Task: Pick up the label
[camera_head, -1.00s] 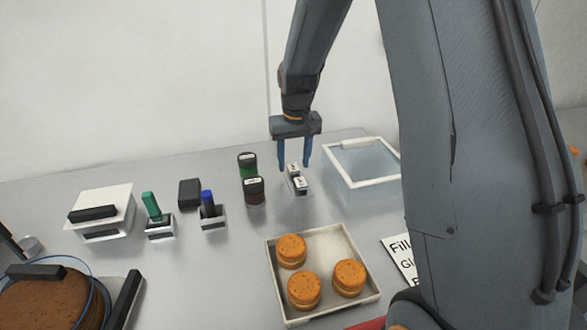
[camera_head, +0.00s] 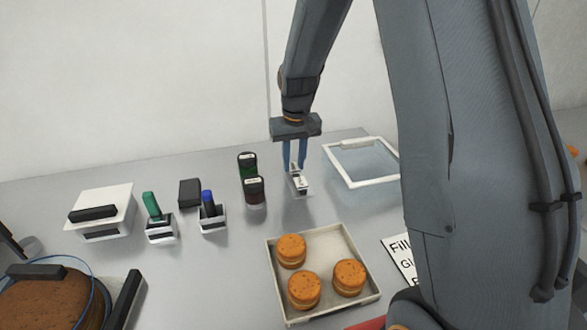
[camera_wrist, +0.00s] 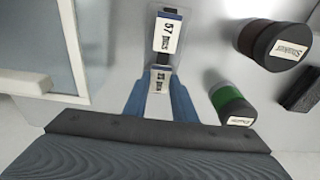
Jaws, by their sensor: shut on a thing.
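Two small white labels stand in a clear holder (camera_wrist: 176,57) toward the back of the counter. My gripper (camera_head: 295,167) points down over the holder. Its blue fingers are shut on the rear label (camera_wrist: 159,80), which sits between the fingertips in the wrist view. The other label (camera_wrist: 166,36), with "57" on it, stands just beyond the fingers in the wrist view, in front of the held one in the head view (camera_head: 301,184). Whether the held label touches the holder's base is hidden.
A white-framed clear bin (camera_head: 362,181) is close on the right. A tray (camera_head: 325,317) with three filled rounds (camera_head: 291,251) lies in front. Marker stands (camera_head: 212,221) are farther left.

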